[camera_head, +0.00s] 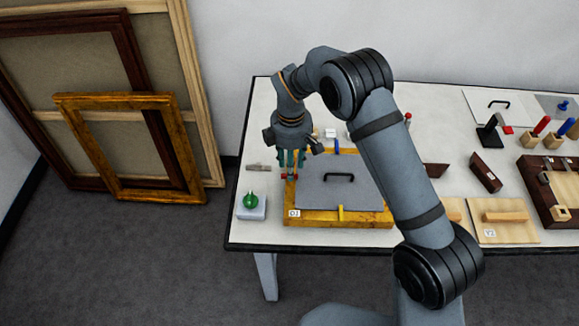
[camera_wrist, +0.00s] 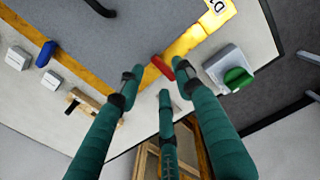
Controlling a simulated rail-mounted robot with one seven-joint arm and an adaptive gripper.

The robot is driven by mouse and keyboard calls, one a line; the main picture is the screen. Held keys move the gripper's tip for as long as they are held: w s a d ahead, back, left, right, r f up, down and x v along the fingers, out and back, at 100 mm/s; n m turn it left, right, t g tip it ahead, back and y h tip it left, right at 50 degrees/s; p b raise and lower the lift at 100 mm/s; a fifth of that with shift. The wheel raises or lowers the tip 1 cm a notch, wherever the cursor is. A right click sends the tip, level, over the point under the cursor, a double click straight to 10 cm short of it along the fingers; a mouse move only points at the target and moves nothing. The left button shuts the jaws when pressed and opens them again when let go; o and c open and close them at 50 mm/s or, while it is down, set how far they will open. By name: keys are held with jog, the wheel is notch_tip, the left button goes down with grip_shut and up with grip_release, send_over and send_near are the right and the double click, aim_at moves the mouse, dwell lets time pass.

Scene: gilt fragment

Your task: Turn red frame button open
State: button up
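A gold frame (camera_head: 311,219) lies on the table, labelled 01, with a grey panel (camera_head: 318,194) and black handle (camera_head: 338,177) inside it. The small red frame button (camera_wrist: 162,67) sits on the frame's left rail, roughly crosswise to it, its inner end at the panel's edge. It shows only partly in the head view (camera_head: 284,176). My gripper (camera_head: 290,163) points down above this rail, its teal fingers spread apart and empty. In the wrist view the fingertips (camera_wrist: 160,78) surround the red button; I cannot tell whether any touches it. A blue button (camera_head: 337,147) and yellow button (camera_head: 340,213) are on other rails.
A green knob (camera_head: 250,200) on a pale block stands just left of the frame. A small grey-brown piece (camera_head: 259,168) lies near the table's left edge. Small white blocks (camera_wrist: 18,58) are behind the frame. Wooden pieces (camera_head: 505,217) and other tools stand to the right.

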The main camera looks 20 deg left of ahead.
jog(key=shift+a+f, duration=0.15)
jog(key=shift+f, duration=1.15)
jog(key=shift+s, duration=0.1)
jog(key=shift+c, duration=0.9)
grip_shut()
